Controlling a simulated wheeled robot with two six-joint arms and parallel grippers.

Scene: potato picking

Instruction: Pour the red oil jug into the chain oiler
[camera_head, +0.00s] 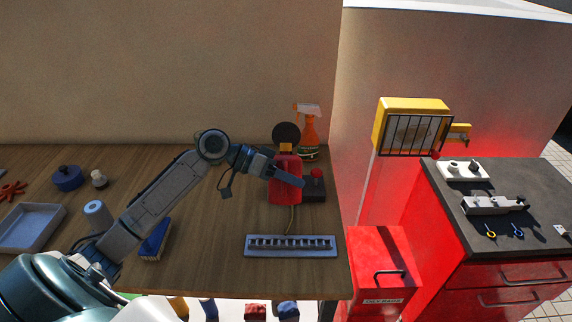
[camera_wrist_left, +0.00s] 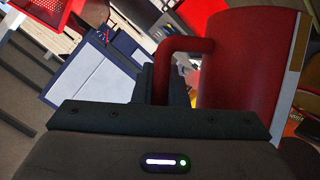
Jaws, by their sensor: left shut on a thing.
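The red oil jug (camera_head: 285,188), with a yellow top, is at the right part of the wooden bench. In the left wrist view the jug (camera_wrist_left: 246,65) fills the upper right, its curved handle in front of the fingers. My left gripper (camera_head: 287,177) is shut on the jug, apparently at the handle. The jug looks about upright; I cannot tell whether its base touches the bench. I cannot clearly identify the chain oiler; a dark box with a red knob (camera_head: 316,188) stands just right of the jug. My right gripper is not in view.
A long grey slotted strip (camera_head: 290,252) lies in front, with a thin cord running back toward the jug. An orange spray bottle (camera_head: 309,138) and a dark disc (camera_head: 286,132) stand behind. A blue brush (camera_head: 156,240) and grey tray (camera_head: 30,228) lie left. The bench's middle is mostly clear.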

